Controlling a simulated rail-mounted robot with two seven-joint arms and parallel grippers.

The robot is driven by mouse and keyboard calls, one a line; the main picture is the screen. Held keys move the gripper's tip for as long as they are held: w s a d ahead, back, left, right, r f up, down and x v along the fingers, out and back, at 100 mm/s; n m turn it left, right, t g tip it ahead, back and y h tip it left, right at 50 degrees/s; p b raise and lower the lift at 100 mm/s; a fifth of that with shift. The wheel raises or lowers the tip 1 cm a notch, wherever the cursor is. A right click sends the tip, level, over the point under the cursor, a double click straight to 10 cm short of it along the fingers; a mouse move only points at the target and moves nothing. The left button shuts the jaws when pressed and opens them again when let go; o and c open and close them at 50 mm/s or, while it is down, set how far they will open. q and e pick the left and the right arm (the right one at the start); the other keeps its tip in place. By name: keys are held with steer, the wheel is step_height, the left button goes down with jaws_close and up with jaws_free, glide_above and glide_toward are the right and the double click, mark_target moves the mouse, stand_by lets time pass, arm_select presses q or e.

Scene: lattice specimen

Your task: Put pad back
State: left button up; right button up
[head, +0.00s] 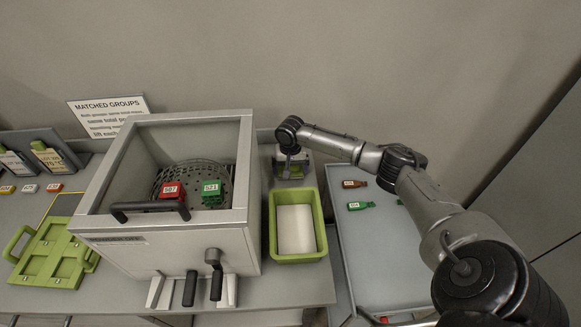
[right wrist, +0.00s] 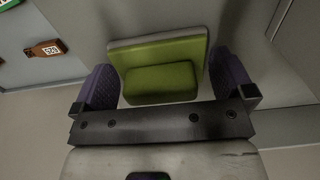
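A green pad-like block (right wrist: 160,82) with a paler green upper part (right wrist: 157,50) sits between the purple fingers of my right gripper (right wrist: 160,85) in the right wrist view. The fingers stand wide on either side of the block, with narrow gaps visible, so they look open around it. In the head view my right gripper (head: 291,160) points down behind the green tray, and a little green (head: 293,172) shows below it. The green tray (head: 272,245) holds a white block (head: 296,229). My left gripper is not in view.
A grey open-topped box (head: 170,250) holds a red block (head: 172,190) and a green block (head: 212,192) on a perforated plate. A green frame (head: 50,255) lies left. Tagged pieces, brown (head: 354,184) and green (head: 360,205), lie on the right-hand surface.

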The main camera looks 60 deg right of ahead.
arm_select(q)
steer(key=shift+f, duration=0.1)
arm_select(e)
steer(key=shift+r, duration=0.4)
step_height(320, 180, up, 10)
steer(key=shift+f+p, duration=0.2)
steer(key=shift+p, duration=0.7)
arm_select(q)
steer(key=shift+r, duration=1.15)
arm_select(e)
steer(key=shift+r, duration=0.9)
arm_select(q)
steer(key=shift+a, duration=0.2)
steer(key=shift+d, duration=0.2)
